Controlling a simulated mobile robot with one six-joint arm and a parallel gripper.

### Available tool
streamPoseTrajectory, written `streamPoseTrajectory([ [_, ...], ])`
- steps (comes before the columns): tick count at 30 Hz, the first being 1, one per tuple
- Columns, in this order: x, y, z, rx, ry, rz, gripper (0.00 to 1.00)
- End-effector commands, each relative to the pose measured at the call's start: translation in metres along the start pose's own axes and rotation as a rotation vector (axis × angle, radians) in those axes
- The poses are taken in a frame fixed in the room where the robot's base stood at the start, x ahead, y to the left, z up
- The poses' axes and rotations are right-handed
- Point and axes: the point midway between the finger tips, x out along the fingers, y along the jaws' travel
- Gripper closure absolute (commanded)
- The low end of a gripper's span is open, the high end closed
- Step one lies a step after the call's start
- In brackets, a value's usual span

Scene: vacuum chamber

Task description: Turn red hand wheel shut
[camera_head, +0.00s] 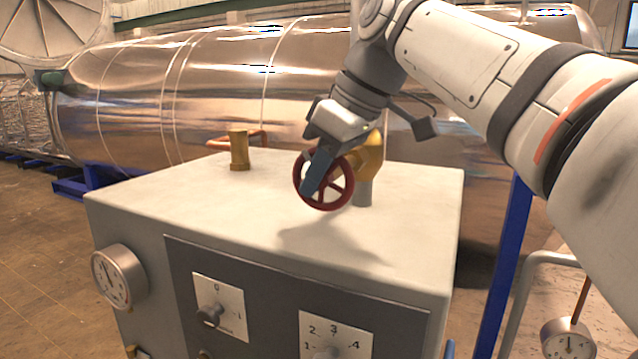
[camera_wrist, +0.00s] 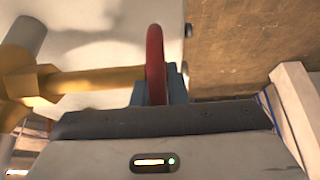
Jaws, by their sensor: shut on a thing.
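The red hand wheel (camera_head: 336,199) stands upright on a brass valve (camera_head: 371,154) above the top of the grey cabinet. My gripper (camera_head: 316,176) reaches down to the wheel from above, and its blue fingers are shut on the rim. In the wrist view the red wheel (camera_wrist: 155,50) shows edge-on, with a blue finger (camera_wrist: 177,85) beside it. The brass valve stem (camera_wrist: 85,80) runs left from the wheel. The far side of the grip is partly hidden by the wheel and the gripper body.
The grey cabinet (camera_head: 150,205) has a gauge (camera_head: 118,276), a small knob (camera_head: 210,315) and a numbered dial (camera_head: 335,345) on its front. A brass fitting (camera_head: 239,150) stands on its top left. A large shiny cylinder (camera_head: 220,85) lies behind. A blue post (camera_head: 505,265) stands at the right.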

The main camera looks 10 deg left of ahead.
Motion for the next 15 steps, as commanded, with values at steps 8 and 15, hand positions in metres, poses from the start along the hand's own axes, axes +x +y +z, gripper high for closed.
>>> streamPoseTrajectory([
  [8,0.0043,0.0002,0.0052,0.002,0.21,0.005,1.0],
  [15,0.0027,0.0002,0.0055,0.001,0.386,0.005,1.0],
])
